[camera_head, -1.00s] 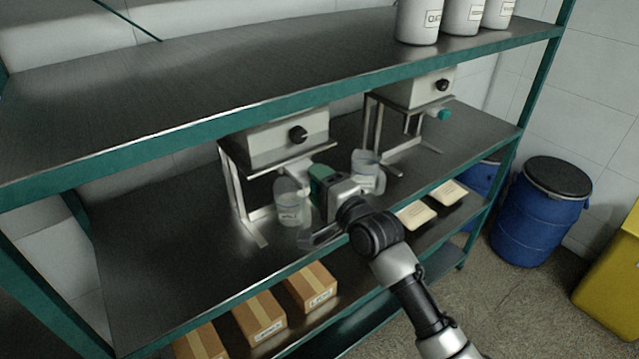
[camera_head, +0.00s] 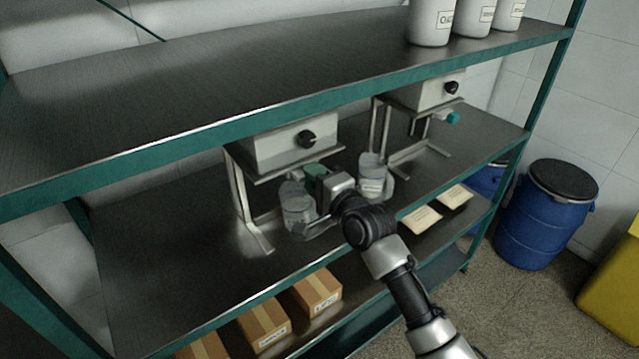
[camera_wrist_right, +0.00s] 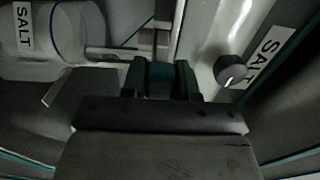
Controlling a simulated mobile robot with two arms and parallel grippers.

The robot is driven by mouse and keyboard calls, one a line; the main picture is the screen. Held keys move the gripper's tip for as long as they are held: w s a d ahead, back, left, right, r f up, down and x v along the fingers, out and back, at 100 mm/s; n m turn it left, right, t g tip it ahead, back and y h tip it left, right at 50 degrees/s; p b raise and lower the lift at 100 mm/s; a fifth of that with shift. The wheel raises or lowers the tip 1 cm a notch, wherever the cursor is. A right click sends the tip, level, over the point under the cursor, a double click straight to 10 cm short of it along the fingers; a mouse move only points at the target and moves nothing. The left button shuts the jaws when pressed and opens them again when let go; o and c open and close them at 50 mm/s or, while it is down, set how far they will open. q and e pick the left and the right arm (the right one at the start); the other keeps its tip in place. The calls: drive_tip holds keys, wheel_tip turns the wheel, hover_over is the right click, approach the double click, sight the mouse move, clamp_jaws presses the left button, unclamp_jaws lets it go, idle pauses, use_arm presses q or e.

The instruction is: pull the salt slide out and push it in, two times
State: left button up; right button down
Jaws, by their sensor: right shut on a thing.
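The salt dispenser (camera_head: 285,145) is a pale box with a black knob (camera_head: 307,138) on a metal stand on the middle shelf. In the right wrist view its face reads SALT (camera_wrist_right: 262,58). My right gripper (camera_head: 314,174) is at the front underside of this dispenser, shut on the teal handle (camera_wrist_right: 160,80) of the salt slide. The slide's bar is mostly hidden behind the gripper in the head view. A clear jar (camera_head: 297,208) stands beside the gripper; a jar labelled SALT (camera_wrist_right: 60,35) shows in the wrist view. My left gripper is not in view.
A second dispenser (camera_head: 425,92) with a teal handle (camera_head: 453,118) stands to the right. Another clear jar (camera_head: 372,178) is close right of my gripper. The upper shelf edge (camera_head: 200,148) runs above. Cartons (camera_head: 318,290) and pale packs (camera_head: 422,219) lie below.

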drive_tip(key=shift+s, duration=0.15)
drive_tip(key=c, duration=1.1)
unclamp_jaws()
drive_tip(key=shift+d, duration=0.1)
drive_tip(key=shift+o, duration=1.3)
drive_tip(key=b+v, duration=0.2)
drive_tip(key=v, duration=0.8)
drive_tip(key=shift+s+d, duration=0.2)
drive_tip(key=shift+s, duration=0.1)
